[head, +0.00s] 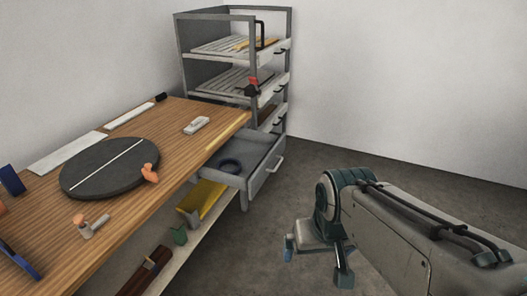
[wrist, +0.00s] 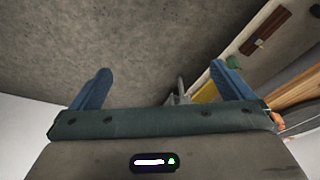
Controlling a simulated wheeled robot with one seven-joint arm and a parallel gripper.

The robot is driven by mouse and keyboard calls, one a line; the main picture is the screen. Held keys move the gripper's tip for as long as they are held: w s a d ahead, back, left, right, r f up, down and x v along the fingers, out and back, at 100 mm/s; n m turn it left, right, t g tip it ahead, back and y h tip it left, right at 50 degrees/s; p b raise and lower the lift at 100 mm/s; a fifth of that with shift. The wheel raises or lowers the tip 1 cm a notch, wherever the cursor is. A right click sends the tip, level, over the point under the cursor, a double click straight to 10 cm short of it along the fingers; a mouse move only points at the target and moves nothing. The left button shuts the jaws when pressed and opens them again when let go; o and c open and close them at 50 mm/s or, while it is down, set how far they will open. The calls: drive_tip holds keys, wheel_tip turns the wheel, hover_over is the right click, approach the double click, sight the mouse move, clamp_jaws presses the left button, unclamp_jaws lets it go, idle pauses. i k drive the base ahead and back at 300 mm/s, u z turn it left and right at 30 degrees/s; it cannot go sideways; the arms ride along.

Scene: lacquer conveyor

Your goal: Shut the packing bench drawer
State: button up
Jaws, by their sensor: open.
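The grey packing bench drawer (head: 262,172) stands pulled out under the far right end of the wooden bench (head: 178,120). Its handle (head: 277,164) is on its right-hand front face. A dark blue ring (head: 229,165) lies inside it. My gripper (head: 318,262) is in front and to the right of the drawer, over the floor, apart from it. Its two blue fingers are spread and empty in the wrist view (wrist: 160,85). A grey piece at the bench's edge shows between the fingers in the wrist view, partly hidden by the gripper body.
A grey rack (head: 285,60) with several trays stands behind the bench. A dark round turntable (head: 110,168) and small items lie on the bench top. A lower shelf (head: 165,262) holds a yellow item (head: 203,200). The floor (head: 390,180) right of the drawer is clear.

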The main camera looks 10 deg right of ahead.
sight(258, 153)
drive_tip(key=u, duration=0.4)
drive_tip(key=i, duration=1.25)
drive_tip(key=z, duration=0.25)
